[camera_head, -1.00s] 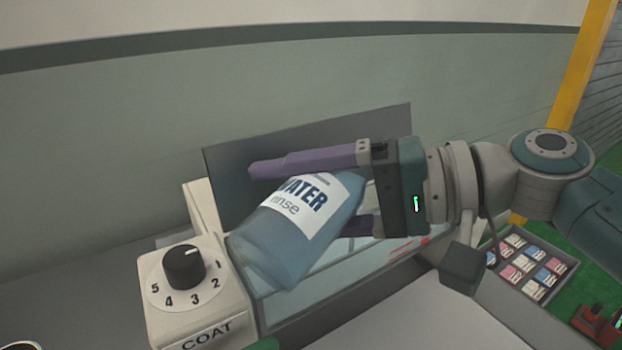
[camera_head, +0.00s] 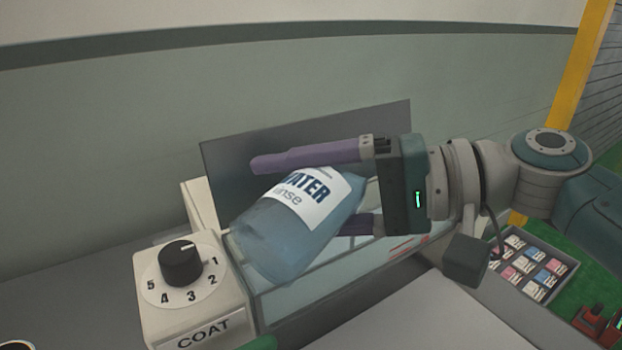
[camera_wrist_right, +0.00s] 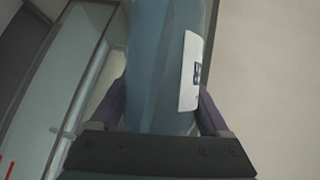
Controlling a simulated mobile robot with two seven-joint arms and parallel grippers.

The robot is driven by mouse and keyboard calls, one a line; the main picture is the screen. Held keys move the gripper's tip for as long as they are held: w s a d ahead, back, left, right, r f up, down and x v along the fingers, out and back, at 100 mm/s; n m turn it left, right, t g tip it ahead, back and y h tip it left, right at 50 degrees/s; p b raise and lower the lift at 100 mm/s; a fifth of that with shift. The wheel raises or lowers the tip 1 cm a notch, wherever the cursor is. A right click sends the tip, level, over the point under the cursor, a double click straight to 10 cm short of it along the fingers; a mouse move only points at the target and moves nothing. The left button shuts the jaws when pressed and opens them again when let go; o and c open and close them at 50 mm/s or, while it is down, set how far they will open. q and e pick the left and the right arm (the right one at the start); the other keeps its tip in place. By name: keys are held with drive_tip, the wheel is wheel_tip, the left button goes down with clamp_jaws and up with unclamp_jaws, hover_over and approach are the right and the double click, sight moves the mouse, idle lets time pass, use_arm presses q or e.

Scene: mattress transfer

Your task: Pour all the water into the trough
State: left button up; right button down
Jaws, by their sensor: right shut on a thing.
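A blue translucent water bottle (camera_head: 290,235) with a white "WATER rinse" label is between the purple fingers of my right gripper (camera_head: 312,190), which is shut on it. The bottle is tilted, with its broad end toward the lower left, above the glassy trough (camera_head: 375,262). It also shows in the right wrist view (camera_wrist_right: 160,60), with the trough (camera_wrist_right: 60,85) to its left. The bottle's mouth is hidden, and I cannot tell whether water is flowing. My left gripper is not in view.
A cream box with a black knob (camera_head: 181,264) and the word "COAT" stands left of the trough. A grey panel (camera_head: 240,165) rises behind the trough. A tray of small packets (camera_head: 530,265) sits at the right. A pale surface (camera_head: 420,315) lies clear in front.

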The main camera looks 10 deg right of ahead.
drive_tip(key=shift+r, duration=0.1)
idle(0.3)
drive_tip(key=shift+r+m+y, duration=0.25)
drive_tip(key=shift+m+y, duration=0.05)
drive_tip(key=shift+m, duration=0.1)
idle(0.9)
drive_tip(key=shift+r, duration=0.1)
drive_tip(key=shift+w+d+m+y+b, duration=0.1)
drive_tip(key=shift+m+y+b, duration=0.2)
drive_tip(key=shift+m+b, duration=0.15)
idle(0.7)
drive_tip(key=shift+d+f+m+b, duration=0.1)
drive_tip(key=shift+f+m+b, duration=0.15)
drive_tip(key=shift+b, duration=0.25)
idle(0.8)
drive_tip(key=shift+r+y, duration=0.1)
drive_tip(key=shift+y, duration=0.2)
